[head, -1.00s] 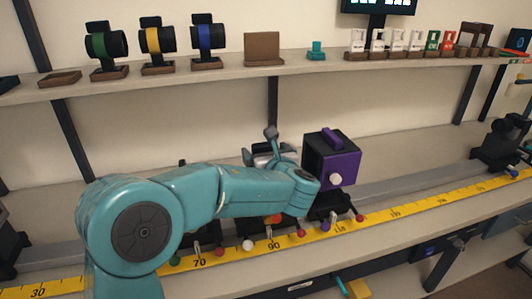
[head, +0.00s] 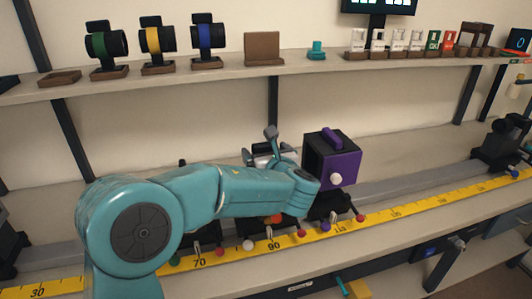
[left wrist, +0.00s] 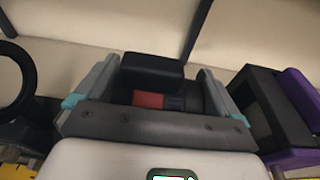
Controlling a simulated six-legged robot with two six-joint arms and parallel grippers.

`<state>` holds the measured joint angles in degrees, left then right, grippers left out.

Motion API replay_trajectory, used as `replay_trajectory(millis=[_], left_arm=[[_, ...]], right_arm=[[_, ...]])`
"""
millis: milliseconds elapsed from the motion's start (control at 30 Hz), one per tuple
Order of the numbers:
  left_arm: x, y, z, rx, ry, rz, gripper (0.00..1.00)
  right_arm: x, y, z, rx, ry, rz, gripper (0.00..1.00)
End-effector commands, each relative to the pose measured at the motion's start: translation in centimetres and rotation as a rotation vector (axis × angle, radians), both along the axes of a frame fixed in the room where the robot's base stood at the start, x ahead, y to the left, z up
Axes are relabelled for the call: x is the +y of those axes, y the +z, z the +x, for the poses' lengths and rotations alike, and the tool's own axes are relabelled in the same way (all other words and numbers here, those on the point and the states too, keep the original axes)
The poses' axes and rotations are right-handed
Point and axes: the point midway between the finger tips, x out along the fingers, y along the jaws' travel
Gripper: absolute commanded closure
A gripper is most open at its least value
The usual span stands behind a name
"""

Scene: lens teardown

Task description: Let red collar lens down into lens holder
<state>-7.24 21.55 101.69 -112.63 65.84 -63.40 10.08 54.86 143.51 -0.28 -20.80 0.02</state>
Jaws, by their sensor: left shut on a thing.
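The red collar lens shows in the left wrist view as a black body with a red band (left wrist: 148,100), between the two fingers of my left gripper (left wrist: 150,92). The fingers are shut on it from both sides. In the head view my left gripper (head: 268,152) is behind my teal forearm, left of the purple box, above the rail. The red band is not visible there. The lens holder cannot be made out: my arm and gripper hide the rail below. I cannot tell whether the lens touches it. My right gripper is not seen.
A purple and black box (head: 332,160) stands close on the right; it also shows in the wrist view (left wrist: 290,105). A black ring (left wrist: 14,78) is at the left. A yellow scale (head: 205,262) runs along the front.

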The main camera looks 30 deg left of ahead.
Motion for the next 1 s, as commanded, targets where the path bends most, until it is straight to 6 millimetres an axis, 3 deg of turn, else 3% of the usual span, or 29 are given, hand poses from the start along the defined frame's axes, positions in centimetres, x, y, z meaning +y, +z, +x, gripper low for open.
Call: replay_trajectory(millis=[1000], left_arm=[[0.0, -1.5, 0.0, -0.002, 0.0, 0.001, 0.6]], right_arm=[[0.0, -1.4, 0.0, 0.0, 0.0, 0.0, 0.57]])
